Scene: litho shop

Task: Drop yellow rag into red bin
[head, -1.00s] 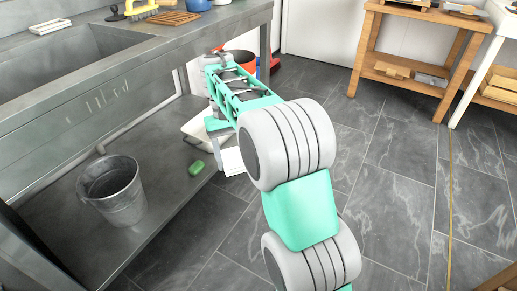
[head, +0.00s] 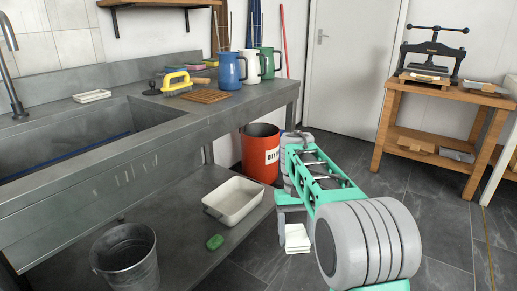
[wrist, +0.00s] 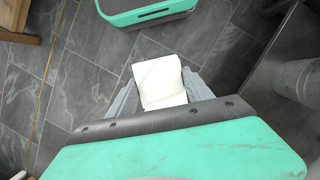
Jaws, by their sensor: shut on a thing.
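My gripper (wrist: 161,92) is shut on a pale, folded rag (wrist: 159,80), which looks off-white rather than yellow. In the head view the rag (head: 297,238) hangs at my gripper (head: 294,228), below my arm, with grey floor behind it. The rag is apart from the bin, lower and nearer in the picture. My arm hides part of the bin's right side. The bin is not seen in the wrist view.
The grey sink bench (head: 190,118) runs along the left. Its low shelf holds a white tray (head: 233,218), a green block (head: 215,242) and a metal bucket (head: 125,262). A wooden table with a press (head: 434,52) stands at the back right. Floor between is clear.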

